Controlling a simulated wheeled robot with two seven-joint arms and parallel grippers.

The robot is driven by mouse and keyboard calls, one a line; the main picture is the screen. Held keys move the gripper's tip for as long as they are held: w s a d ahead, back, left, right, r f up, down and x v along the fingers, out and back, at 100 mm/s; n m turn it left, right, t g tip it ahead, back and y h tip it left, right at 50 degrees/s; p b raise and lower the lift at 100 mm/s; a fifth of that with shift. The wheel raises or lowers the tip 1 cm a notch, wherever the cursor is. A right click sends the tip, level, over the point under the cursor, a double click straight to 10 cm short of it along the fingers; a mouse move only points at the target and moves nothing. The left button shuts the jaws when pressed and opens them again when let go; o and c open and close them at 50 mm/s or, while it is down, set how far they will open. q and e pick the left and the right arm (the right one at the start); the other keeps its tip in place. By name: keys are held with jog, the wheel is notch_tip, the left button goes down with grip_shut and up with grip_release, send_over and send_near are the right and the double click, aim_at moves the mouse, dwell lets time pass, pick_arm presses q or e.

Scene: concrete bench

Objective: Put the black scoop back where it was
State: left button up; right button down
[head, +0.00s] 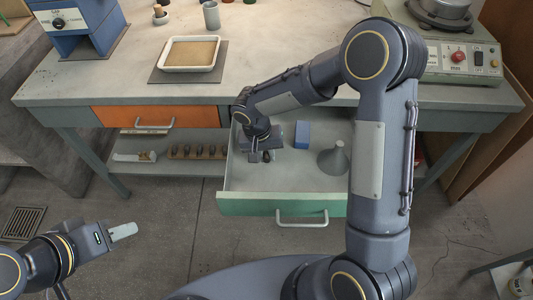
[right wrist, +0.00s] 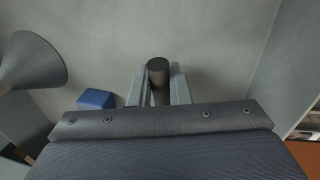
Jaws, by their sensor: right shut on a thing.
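My right gripper (head: 262,154) reaches down into the open green-fronted drawer (head: 282,207), near its left side. In the right wrist view its fingers (right wrist: 158,88) are shut on a dark cylindrical end, which I take to be the black scoop (right wrist: 158,66). In the head view only a small dark bit of the scoop (head: 267,157) shows below the fingers; the rest is hidden. I cannot tell whether it touches the drawer floor. My left gripper (head: 123,231) is empty over the floor at the lower left, seen side-on, its opening unclear.
In the drawer, a blue block (head: 302,134) and a grey funnel (head: 335,159) stand to the right of my right gripper. An orange drawer (head: 122,117) is shut at left. The bench top holds a white tray (head: 191,67) and a scale-like machine (head: 458,58).

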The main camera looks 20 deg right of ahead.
jog(key=shift+f, duration=0.15)
jog(key=c, duration=1.4)
grip_release()
jog(key=shift+o, duration=0.2)
